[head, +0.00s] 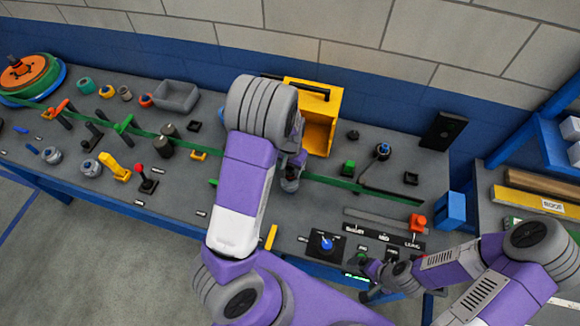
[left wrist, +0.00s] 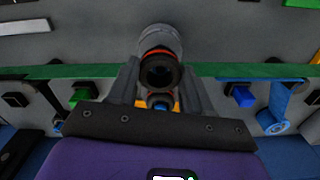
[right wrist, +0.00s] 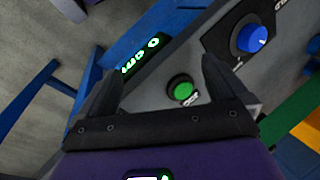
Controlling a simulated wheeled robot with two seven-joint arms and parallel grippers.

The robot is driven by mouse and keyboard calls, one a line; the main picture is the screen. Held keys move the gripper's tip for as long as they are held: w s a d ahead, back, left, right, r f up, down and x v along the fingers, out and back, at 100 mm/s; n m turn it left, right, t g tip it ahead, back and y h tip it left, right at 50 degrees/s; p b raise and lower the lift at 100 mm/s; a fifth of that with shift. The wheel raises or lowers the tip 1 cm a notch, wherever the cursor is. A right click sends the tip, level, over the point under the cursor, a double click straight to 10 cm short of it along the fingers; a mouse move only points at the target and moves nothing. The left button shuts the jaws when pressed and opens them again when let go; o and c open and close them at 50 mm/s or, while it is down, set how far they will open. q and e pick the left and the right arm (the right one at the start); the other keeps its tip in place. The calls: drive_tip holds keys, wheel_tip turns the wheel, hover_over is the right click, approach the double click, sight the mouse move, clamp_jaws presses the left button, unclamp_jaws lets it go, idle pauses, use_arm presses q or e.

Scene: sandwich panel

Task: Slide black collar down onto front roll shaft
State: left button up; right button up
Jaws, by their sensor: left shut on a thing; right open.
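My left gripper (head: 291,178) is over the green strip in front of the yellow box, partly hidden by my left arm. In the left wrist view its fingers are shut around a round black collar (left wrist: 160,72) with a dark hole. A red-edged grey cylinder (left wrist: 159,40) lines up with the collar; whether they touch is unclear. A small blue-and-red part shows below the collar (left wrist: 158,101). Two dark rolls (head: 162,147) stand beside the strip, left of my arm; I cannot tell which carries the front shaft. My right gripper (head: 363,276) is open and empty near a green button (right wrist: 180,88).
The yellow box (head: 330,105) stands behind my left gripper. The green strip (head: 355,186) runs along the bench. A blue knob (head: 326,243) and an orange knob (head: 418,222) are at the front right. Levers and loose rings crowd the left. A grey bin (head: 175,94) is behind.

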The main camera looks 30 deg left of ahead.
idle(0.3)
use_arm(q)
drive_tip(key=shift+f+b, duration=1.15)
drive_tip(key=shift+f, duration=0.25)
drive_tip(key=o, duration=1.1)
drive_tip(key=shift+o, duration=0.2)
wheel_tip(320, 180, up, 8)
drive_tip(key=p, duration=0.7)
drive_tip(key=shift+r, duration=0.2)
drive_tip(key=shift+f, duration=0.1)
